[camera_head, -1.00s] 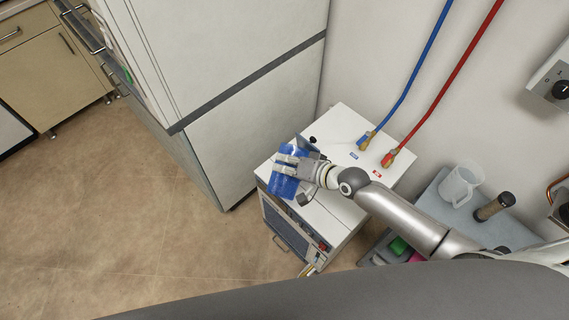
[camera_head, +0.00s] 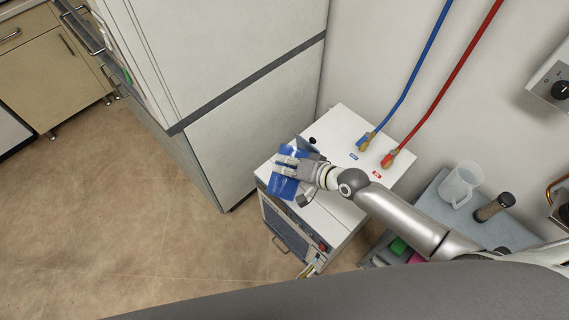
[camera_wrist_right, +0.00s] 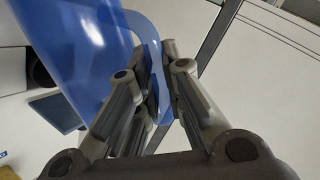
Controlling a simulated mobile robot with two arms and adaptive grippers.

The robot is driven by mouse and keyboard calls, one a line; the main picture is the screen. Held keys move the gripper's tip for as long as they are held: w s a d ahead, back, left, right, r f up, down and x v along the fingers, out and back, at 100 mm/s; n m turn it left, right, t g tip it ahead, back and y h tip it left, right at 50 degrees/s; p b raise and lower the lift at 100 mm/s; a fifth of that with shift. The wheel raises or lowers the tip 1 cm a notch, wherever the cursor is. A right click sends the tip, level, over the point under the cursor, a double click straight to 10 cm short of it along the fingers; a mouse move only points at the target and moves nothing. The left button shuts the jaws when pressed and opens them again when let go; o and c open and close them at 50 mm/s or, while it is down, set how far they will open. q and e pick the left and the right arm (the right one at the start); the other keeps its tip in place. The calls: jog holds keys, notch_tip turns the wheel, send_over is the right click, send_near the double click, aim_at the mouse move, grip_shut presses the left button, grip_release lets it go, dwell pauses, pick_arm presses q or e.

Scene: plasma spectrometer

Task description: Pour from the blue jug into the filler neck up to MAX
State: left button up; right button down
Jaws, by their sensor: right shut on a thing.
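The blue jug (camera_head: 283,184) is held over the left part of the white chiller top (camera_head: 330,212). My right gripper (camera_head: 289,165) is shut on it. In the right wrist view, the translucent blue jug (camera_wrist_right: 75,45) fills the upper left, and the fingers of my right gripper (camera_wrist_right: 158,85) close around its handle. The jug looks tilted in the head view. A small black round part (camera_head: 312,140) shows on the chiller top behind the gripper. My left gripper is not in view.
Blue (camera_head: 409,77) and red (camera_head: 445,77) hoses run from fittings on the chiller top up the wall. A tall white cabinet (camera_head: 262,115) stands close on the left. A clear jug (camera_head: 459,185) and a brown cylinder (camera_head: 494,208) stand on a grey bench at right.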

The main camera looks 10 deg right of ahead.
jog(key=shift+w+r, duration=0.1)
jog(key=shift+r, duration=0.05)
jog(key=shift+w+d+r+g, duration=0.1)
jog(key=shift+w+r+g, duration=0.1)
jog(key=shift+g, duration=0.1)
dwell(0.3)
jog(key=shift+w+d+r+m+g+y, duration=0.4)
jog(key=shift+w+r+m, duration=0.1)
jog(key=shift+r+m, duration=0.15)
dwell(6.2)
